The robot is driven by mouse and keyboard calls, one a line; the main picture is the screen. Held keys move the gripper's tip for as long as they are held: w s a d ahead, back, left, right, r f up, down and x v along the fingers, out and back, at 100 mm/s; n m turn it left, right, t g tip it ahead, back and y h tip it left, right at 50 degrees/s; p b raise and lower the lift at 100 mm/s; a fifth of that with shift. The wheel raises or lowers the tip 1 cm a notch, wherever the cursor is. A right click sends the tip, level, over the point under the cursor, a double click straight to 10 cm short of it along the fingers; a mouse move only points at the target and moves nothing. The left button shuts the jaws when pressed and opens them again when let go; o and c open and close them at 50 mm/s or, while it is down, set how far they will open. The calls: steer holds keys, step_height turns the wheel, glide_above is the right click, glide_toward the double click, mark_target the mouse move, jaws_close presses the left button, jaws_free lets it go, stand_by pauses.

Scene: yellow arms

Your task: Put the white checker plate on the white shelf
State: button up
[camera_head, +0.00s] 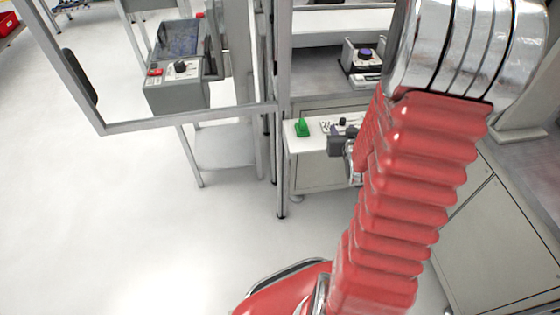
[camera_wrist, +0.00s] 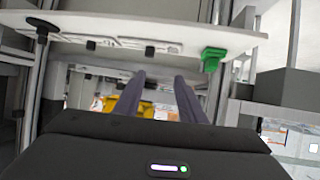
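The white shelf (camera_head: 295,143) is a small pale ledge at the middle of the head view, with a green piece (camera_head: 302,127) at its left end. A small white plate with dark marks (camera_head: 326,127), perhaps the checker plate, lies beside the green piece. My gripper (camera_head: 336,139) is at the shelf's front, partly hidden by my red arm. In the wrist view my gripper (camera_wrist: 160,82) is open, its two dark fingers apart with nothing held between them. The green piece (camera_wrist: 212,58) shows right of the fingertips there. I cannot make out the checker plate's pattern in the wrist view.
A grey control box with a screen (camera_head: 178,95) stands at upper left behind a metal frame (camera_head: 190,119). A device with a dark blue knob (camera_head: 364,55) sits on the bench behind the shelf. Grey cabinets (camera_head: 500,240) stand at right. The left floor is clear.

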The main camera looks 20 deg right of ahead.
steer(key=s+a+r+n+g+y, duration=0.1)
steer(key=a+r+n+g+y, duration=0.15)
steer(key=a+r, duration=1.05)
steer(key=s+a+r+n+g+y, duration=0.1)
steer(key=s+a+r, duration=0.1)
steer(key=s+a, duration=0.5)
steer(key=s+a+r+n+g+y, duration=0.1)
steer(key=s+a+r+g+y, duration=0.1)
steer(key=s+a, duration=0.6)
steer(key=shift+s+a+r, duration=0.15)
steer(key=shift+a+r, duration=0.4)
steer(key=shift+a, duration=0.5)
